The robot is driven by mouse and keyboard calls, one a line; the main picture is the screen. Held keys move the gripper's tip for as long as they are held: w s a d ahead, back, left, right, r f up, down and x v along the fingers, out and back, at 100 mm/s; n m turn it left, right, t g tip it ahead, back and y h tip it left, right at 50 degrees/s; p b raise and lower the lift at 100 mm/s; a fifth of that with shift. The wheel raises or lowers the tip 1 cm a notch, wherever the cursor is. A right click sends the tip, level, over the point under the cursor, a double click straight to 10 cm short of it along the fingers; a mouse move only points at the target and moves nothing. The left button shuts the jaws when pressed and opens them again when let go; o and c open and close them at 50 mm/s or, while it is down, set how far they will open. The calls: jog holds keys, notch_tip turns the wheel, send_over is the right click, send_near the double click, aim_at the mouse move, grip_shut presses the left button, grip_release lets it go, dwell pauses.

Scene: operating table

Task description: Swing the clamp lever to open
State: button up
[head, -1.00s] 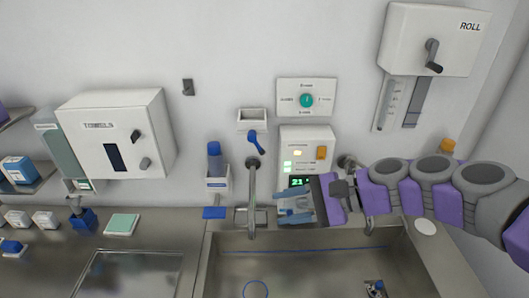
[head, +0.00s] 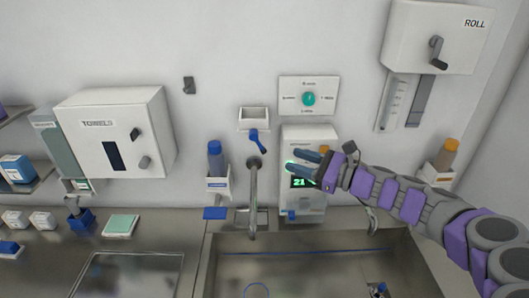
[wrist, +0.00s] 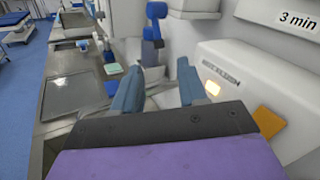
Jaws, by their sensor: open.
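My gripper (head: 293,159) is open and empty, its two blue-grey fingers pointing left in front of the white wall unit (head: 302,212) with the green display. In the wrist view the open fingers (wrist: 161,72) have a gap between them. A blue lever (head: 258,141) hangs from a white wall holder (head: 253,116) above the tap, left of and higher than my gripper. A blue lever-like part (wrist: 155,25) also shows beyond the fingertips in the wrist view. No part is labelled as a clamp, so I cannot tell for sure which lever is the clamp lever.
The tap (head: 253,195) rises just left of my gripper over the steel sink (head: 320,270). A dial panel (head: 308,97) is above. A blue-capped bottle (head: 215,158) stands left of the tap, and an orange-capped bottle (head: 447,155) stands at the right wall.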

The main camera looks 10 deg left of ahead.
aim_at(266, 150)
jog(key=b+x, duration=0.1)
jog(key=x, duration=1)
jog(key=shift+b, duration=0.35)
jog(key=shift+c, duration=0.3)
grip_shut()
